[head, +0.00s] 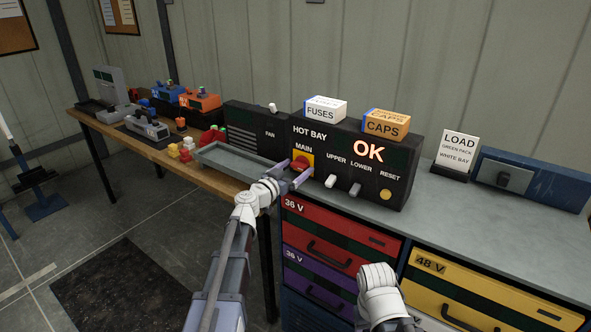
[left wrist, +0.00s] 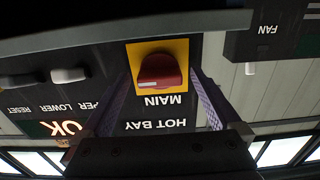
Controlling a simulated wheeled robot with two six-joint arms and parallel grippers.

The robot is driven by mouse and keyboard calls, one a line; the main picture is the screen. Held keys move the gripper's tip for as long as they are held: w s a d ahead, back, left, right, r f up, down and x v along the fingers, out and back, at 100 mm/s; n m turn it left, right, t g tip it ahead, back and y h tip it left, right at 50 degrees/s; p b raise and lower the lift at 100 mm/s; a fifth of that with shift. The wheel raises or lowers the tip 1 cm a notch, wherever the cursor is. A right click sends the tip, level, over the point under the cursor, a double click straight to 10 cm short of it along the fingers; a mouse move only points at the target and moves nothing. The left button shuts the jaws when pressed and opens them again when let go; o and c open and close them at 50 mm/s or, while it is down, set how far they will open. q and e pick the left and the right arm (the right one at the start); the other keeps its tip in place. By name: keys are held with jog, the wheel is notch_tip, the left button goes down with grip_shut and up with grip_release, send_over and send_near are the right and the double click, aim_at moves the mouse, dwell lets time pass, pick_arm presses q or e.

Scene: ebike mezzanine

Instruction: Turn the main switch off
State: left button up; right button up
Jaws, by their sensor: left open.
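The main switch (head: 300,163) is a red rotary knob on a yellow plate, under the word MAIN on the black HOT BAY panel (head: 395,165). In the left wrist view the knob (left wrist: 161,72) appears upside down, with a pale mark at one end of its grip. My left gripper (head: 292,177) is open in front of the knob. Its two fingers show on either side of the knob in the left wrist view; I cannot tell whether they touch it. My right arm shows at the bottom of the head view, but its fingers do not show.
A grey tray (head: 235,160) lies close on the left. FUSES (head: 325,110) and CAPS (head: 386,124) boxes stand on the panel. An OK display is lit.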

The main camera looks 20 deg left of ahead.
pick_arm(q)
jog(key=c, duration=1.4)
jog(key=shift+o, duration=0.2)
jog(key=n, duration=0.8)
jog(key=shift+n, duration=0.4)
jog(key=n, duration=0.9)
jog(key=shift+s, duration=0.1)
